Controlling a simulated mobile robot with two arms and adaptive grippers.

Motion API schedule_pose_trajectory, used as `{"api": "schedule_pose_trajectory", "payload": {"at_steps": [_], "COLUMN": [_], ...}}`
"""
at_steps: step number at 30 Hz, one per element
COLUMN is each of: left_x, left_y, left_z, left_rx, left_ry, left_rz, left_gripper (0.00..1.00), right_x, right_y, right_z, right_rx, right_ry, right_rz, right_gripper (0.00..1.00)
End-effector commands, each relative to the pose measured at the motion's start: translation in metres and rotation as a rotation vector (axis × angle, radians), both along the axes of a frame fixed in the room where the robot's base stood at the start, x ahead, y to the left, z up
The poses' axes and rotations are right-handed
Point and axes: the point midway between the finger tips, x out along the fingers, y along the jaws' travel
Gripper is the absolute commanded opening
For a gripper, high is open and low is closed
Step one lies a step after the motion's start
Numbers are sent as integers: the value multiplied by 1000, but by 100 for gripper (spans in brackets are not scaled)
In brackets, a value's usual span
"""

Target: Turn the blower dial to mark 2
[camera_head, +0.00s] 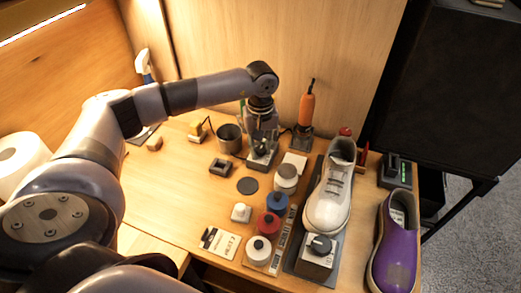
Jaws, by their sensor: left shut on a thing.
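My left gripper (262,150) reaches from the left over the back of the bench and points down. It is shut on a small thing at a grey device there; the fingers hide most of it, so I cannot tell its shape. A box with a round black knob (320,244) and a printed label stands at the front, below the toe of the white sneaker (331,190). My left gripper is well apart from this knob. I cannot read any marks or tell for certain which part is the blower dial. My right gripper is not in view.
An orange hand tool (307,104) stands upright just right of my left gripper. Several jars, including a red one (269,223) and a blue one (277,202), stand left of the sneaker. A purple shoe (396,245) is at the right.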

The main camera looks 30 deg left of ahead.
Motion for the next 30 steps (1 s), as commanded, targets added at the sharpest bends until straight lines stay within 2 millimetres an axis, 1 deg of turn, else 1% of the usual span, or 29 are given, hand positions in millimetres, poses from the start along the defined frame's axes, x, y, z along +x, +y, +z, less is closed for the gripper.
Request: {"api": "schedule_pose_trajectory", "payload": {"at_steps": [1, 6, 15, 18, 27, 30], "left_x": [0, 0, -1, 0, 0, 0], "left_y": [1, 0, 0, 0, 1, 0], "left_z": [-3, -2, -1, -2, -2, -1], "left_rx": [1, 0, 1, 0, 0, 0], "left_ry": [1, 1, 2, 1, 1, 1], "left_rz": [-44, -162, -183, -210, -480, -523], "left_gripper": [0, 0, 0, 0, 0, 0], "right_x": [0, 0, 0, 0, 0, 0], "right_y": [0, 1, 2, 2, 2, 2], "right_z": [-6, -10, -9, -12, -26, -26], "right_rx": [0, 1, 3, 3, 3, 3], "right_ry": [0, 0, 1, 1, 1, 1], "right_rz": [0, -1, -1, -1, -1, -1], "right_gripper": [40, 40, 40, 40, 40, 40]}}
